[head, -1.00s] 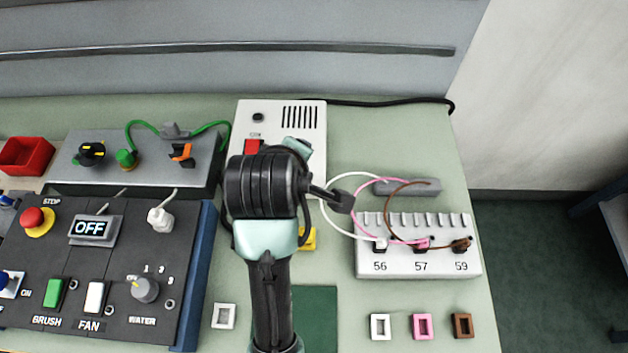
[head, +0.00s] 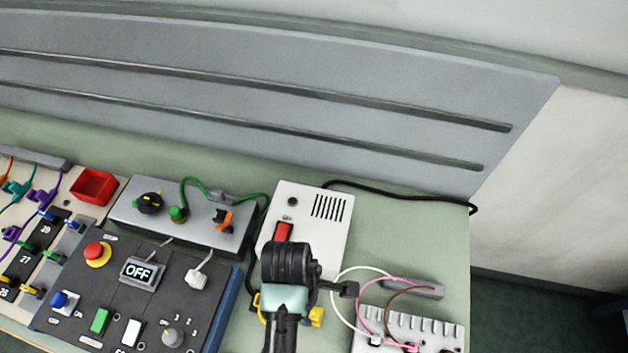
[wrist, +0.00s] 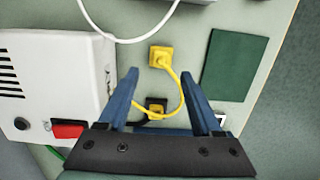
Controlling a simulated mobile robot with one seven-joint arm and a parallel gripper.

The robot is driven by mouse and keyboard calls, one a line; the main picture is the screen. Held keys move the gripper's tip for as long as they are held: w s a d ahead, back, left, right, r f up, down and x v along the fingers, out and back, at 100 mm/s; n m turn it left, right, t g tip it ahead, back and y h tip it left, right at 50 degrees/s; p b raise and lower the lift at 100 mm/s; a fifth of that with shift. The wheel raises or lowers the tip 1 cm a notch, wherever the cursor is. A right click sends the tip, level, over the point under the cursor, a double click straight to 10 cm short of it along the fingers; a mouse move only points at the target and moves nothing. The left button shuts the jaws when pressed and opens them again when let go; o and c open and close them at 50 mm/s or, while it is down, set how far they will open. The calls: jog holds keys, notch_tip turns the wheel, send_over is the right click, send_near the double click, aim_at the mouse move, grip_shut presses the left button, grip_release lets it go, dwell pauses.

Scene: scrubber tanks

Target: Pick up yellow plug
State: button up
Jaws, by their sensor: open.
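A yellow plug (wrist: 161,57) lies on the green table top in the wrist view, just beyond my fingertips. It also shows in the head view (head: 317,316), just right of my arm. A yellow cable (wrist: 181,98) curves from it to a second yellow piece (wrist: 156,105) with a dark part, which appears between my fingers. My gripper (wrist: 160,72) is open and empty, with its two blue fingers apart above the table. My fingertips are hidden by my arm in the head view. The height of the fingers above the plug cannot be told.
A white box (head: 313,232) with a red switch (wrist: 68,130) stands beside my gripper. A green mat (wrist: 234,66) lies on the other side. A white cable (wrist: 122,40) loops past the yellow plug. A terminal block (head: 400,322) with coloured wires is at lower right.

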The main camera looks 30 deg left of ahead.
aim_at(313, 314)
jog(key=shift+d+f+p, duration=0.2)
jog(key=shift+f+p, duration=0.1)
jog(key=shift+f, duration=1.4)
jog(key=shift+d+f+p, duration=0.15)
jog(key=shift+f+p, duration=0.1)
jog(key=shift+f, duration=1.45)
grip_shut()
